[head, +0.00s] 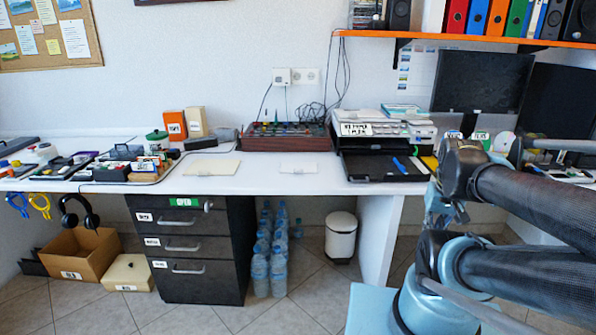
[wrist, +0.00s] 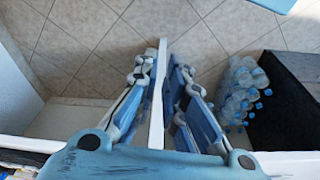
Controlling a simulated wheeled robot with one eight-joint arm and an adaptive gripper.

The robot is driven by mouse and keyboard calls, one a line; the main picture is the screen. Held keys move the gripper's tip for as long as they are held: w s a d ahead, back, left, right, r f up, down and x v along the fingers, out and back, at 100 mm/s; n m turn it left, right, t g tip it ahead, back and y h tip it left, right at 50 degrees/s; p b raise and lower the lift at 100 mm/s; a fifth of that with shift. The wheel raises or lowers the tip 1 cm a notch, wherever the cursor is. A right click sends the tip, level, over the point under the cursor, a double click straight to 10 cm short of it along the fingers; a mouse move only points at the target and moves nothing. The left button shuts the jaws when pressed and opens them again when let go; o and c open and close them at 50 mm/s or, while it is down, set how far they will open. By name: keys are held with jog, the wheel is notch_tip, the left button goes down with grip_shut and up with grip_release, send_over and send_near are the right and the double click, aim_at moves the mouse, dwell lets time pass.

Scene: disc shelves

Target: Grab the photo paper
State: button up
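No sheet or pack can be read as photo paper for certain. A cream sheet or folder (head: 212,169) lies flat on the white desk, left of centre. A smaller white sheet (head: 298,168) lies to its right. A flat light-blue and white pack (head: 403,110) rests on top of the printer (head: 372,130). My gripper (wrist: 160,75) shows in the wrist view with its fingers apart and nothing held. It points down toward the floor. In the head view my arm fills the right side and largely hides the gripper, right of these sheets.
The desk (head: 320,180) is clear around the sheets. A white desk support panel (wrist: 156,105) appears between my fingers in the wrist view; contact is unclear. Below the desk are a black drawer unit (head: 190,265), water bottles (head: 270,255) and a white bin (head: 340,240). An orange shelf (head: 470,38) hangs above.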

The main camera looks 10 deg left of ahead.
jog(key=w+a+r+n+t, duration=0.1)
jog(key=w+a+r+n, duration=1.1)
jog(key=w+a, duration=0.35)
jog(key=w+a+r+n+t, duration=0.1)
jog(key=w+a+r+n, duration=0.15)
jog(key=a, duration=0.45)
jog(key=w+a+r+n, duration=0.1)
jog(key=w+a+n, duration=0.15)
jog(key=a, duration=0.45)
jog(key=n+y, duration=0.1)
jog(key=n, duration=0.3)
send_over(294, 176)
jog(key=s, duration=0.2)
jog(key=shift+t, duration=0.4)
jog(key=f, duration=0.7)
jog(key=d+f, duration=0.1)
jog(key=f, duration=0.2)
jog(key=shift+w+f, duration=0.2)
jog(key=shift+a+x, duration=0.15)
jog(key=shift+x, duration=1.2)
jog(key=shift+a+x, duration=0.1)
jog(key=shift+x, duration=1.25)
jog(key=shift+s, duration=0.15)
